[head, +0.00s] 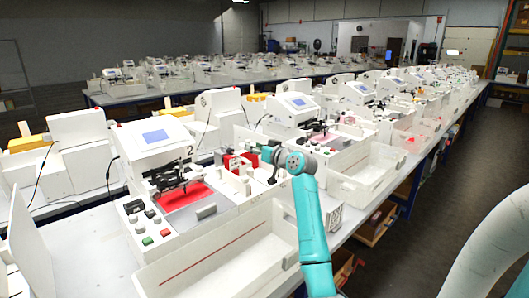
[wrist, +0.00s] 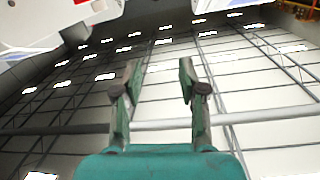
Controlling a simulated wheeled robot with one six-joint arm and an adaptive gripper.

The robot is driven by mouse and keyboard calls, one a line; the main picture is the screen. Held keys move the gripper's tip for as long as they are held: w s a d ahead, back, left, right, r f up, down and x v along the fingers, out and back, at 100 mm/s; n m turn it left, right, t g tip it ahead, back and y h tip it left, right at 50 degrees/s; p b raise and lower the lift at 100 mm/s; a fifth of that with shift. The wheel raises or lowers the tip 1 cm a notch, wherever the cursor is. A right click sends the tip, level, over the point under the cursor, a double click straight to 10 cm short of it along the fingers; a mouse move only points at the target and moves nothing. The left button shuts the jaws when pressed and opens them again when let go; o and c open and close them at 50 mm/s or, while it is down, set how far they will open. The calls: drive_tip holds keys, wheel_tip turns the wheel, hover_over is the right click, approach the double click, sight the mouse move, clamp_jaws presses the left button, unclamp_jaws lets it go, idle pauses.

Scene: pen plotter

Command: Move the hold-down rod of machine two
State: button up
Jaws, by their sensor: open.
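Machine two (head: 153,141) stands at the left centre of the head view, a white unit with a tilted screen and a "2" on its right side. Its dark pen carriage (head: 172,181) sits over a red sheet on a grey bed (head: 198,215). A small pale bar (head: 206,211) lies on the bed; I cannot tell whether it is the hold-down rod. My gripper (wrist: 158,78) is open and empty in the wrist view, with only ceiling between its fingers. In the head view my teal arm rises right of machine two, and the fingers are not clear there.
A white open bin (head: 222,254) is at the front of machine two. Buttons (head: 148,240) line its left side. A red part (head: 240,162) stands close behind my wrist. More machines (head: 295,108) run along the bench to the right. The aisle floor (head: 428,215) is free.

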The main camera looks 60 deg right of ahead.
drive_tip(key=v, duration=0.6)
drive_tip(key=shift+s, duration=0.2)
drive_tip(key=shift+a, duration=0.15)
